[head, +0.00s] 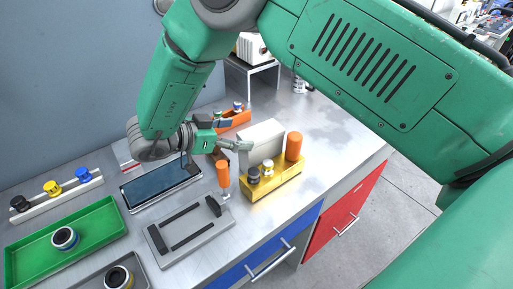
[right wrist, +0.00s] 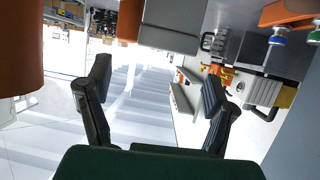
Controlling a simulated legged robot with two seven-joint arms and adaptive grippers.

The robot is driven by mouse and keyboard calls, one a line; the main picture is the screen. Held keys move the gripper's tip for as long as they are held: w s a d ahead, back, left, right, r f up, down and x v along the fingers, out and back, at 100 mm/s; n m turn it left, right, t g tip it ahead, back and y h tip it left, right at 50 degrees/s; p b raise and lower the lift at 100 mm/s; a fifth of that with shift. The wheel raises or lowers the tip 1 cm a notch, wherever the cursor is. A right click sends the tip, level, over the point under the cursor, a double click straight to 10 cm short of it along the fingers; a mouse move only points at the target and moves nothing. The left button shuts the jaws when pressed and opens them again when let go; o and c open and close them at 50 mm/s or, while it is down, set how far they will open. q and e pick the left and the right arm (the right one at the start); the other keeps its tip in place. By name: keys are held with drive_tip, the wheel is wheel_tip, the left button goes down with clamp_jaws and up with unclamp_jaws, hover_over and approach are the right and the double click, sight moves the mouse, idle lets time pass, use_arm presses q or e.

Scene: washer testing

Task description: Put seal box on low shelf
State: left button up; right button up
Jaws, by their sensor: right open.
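A plain light-grey box (head: 262,143) stands upright behind a yellow block on the bench; it may be the seal box, but no label shows. My right gripper (head: 243,145) reaches in from the left, its fingers at the box's upper left edge. In the right wrist view the gripper (right wrist: 157,103) is open with nothing between its fingers. A pale box (right wrist: 172,25) shows at the top there, beyond the fingertips. My left gripper is not in view.
The yellow block (head: 278,187) holds an orange cylinder (head: 294,146) and dark and white knobs. An orange-handled tool (head: 223,175), a tablet (head: 160,187), a grey tray (head: 188,232) and a green tray (head: 95,228) fill the left bench. Bench right of the block is clear.

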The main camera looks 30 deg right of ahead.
sight(255, 133)
drive_tip(key=p+x, duration=0.1)
drive_tip(key=x, duration=0.6)
drive_tip(key=shift+w+f, duration=0.15)
drive_tip(key=shift+f, duration=0.1)
drive_tip(key=shift+d+f, duration=0.3)
drive_tip(key=shift+d, duration=0.1)
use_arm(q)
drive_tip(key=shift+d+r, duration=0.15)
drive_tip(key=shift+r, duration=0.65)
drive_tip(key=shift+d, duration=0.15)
use_arm(e)
drive_tip(key=shift+d, duration=0.15)
clamp_jaws()
